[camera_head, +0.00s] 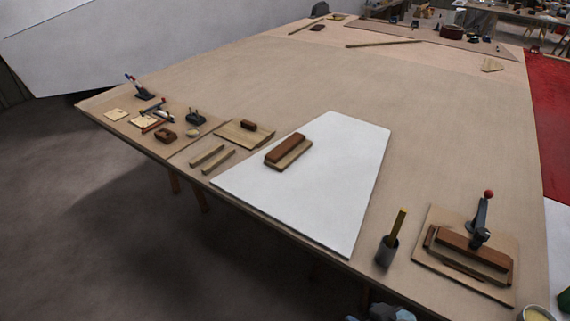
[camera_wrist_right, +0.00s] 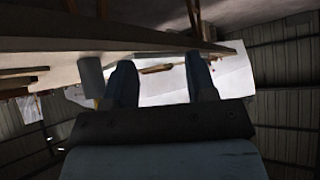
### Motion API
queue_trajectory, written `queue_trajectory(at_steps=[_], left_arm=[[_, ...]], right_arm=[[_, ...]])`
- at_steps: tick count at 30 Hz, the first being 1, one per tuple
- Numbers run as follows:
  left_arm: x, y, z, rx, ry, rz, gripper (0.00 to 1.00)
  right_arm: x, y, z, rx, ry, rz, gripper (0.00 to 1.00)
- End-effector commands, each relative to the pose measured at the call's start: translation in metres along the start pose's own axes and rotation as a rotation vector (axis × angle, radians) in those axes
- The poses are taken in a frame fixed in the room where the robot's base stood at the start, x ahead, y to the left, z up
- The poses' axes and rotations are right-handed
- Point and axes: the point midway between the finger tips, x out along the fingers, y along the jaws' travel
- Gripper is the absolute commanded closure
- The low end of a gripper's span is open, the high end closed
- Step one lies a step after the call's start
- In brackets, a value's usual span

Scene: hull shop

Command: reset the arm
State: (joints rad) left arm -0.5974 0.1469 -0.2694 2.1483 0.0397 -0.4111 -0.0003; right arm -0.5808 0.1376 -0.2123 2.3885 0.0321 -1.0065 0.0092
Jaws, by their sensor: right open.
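My right gripper (camera_wrist_right: 160,78) shows in the right wrist view with its two dark blue fingers apart and nothing between them. The wrist view looks from a low, tilted angle, with the pale edge of a tabletop above and beside the fingers. In the head view, a blue-grey part of what looks like my right arm shows at the bottom edge, just off the table's front edge; its fingers cannot be made out there. My left gripper is in neither view.
The large wooden table (camera_head: 300,85) bears a white panel (camera_head: 330,170) with a brown-topped block (camera_head: 287,150). A clamp board (camera_head: 440,222) lies right. Small tools sit left. The table's middle is clear.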

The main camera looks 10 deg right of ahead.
Motion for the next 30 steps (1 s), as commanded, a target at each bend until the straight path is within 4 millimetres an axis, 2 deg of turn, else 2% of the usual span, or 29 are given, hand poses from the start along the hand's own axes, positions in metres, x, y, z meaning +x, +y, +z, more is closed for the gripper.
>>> queue_trajectory(at_steps=[1,3,9,14,15,16,26,30], left_arm=[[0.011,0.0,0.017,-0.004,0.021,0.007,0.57],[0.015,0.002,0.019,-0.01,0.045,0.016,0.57],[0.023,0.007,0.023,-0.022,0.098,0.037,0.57],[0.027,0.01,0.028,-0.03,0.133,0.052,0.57],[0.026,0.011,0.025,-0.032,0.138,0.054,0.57],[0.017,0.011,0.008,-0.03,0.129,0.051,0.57],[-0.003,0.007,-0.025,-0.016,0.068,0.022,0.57],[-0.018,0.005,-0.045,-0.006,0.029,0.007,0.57]], right_arm=[[0.027,-0.005,0.017,-0.001,0.058,-0.016,0.49],[0.044,-0.012,0.021,0.001,0.14,-0.037,0.49],[0.075,-0.028,0.029,0.01,0.329,-0.084,0.49],[0.093,-0.038,0.037,0.021,0.453,-0.115,0.49],[0.093,-0.04,0.036,0.024,0.478,-0.121,0.49],[0.078,-0.039,0.021,0.022,0.468,-0.116,0.49],[0.048,-0.033,-0.003,0.011,0.403,-0.084,0.49],[0.027,-0.03,-0.018,0.003,0.365,-0.067,0.49]])
